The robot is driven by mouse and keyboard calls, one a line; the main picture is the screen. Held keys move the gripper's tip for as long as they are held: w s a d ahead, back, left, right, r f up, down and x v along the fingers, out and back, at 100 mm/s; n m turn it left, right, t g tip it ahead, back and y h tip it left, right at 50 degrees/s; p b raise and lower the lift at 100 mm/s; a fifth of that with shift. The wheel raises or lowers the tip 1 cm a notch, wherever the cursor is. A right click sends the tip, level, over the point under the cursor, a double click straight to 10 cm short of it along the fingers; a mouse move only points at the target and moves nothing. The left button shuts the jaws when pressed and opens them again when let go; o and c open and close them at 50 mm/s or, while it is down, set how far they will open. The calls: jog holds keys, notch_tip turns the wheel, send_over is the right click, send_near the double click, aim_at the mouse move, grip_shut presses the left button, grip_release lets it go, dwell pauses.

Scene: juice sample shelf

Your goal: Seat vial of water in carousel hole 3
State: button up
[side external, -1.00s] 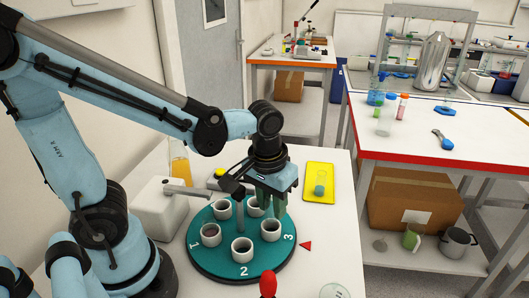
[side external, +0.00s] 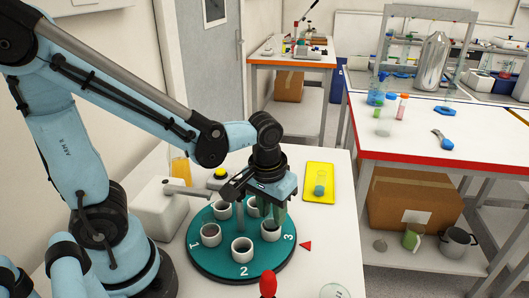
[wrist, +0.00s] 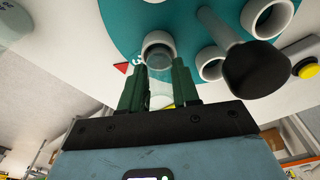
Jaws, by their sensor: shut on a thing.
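The carousel (side external: 215,262) is a teal disc with numbered white cup-like holders. The hole 3 cup (side external: 271,231) is at its right, beside the printed 3; it also shows in the wrist view (wrist: 149,38). My gripper (side external: 270,212) points down just above that cup. Its green fingers (wrist: 159,92) are shut on a clear vial (wrist: 160,73), which lies between them and overlaps the cup's mouth in the wrist view. The fingers mostly hide the vial in the side view. I cannot tell whether its lower end is inside the cup.
A post with a black knob (wrist: 256,69) rises at the carousel's middle, close to my fingers. A yellow tray (side external: 325,169) holding a vial (side external: 320,184) lies behind right. A yellow button (side external: 221,173) is behind. A red knob (side external: 268,284) stands in front. A red triangle (side external: 305,246) marks hole 3's side.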

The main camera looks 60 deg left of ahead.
jog(key=shift+f, duration=0.2)
jog(key=shift+r, duration=0.1)
jog(key=shift+r, duration=0.45)
jog(key=shift+f, duration=0.4)
dwell(0.9)
jog(key=shift+r, duration=0.4)
jog(key=shift+f, duration=0.55)
dwell(0.5)
jog(key=shift+r, duration=0.15)
jog(key=shift+r, duration=0.4)
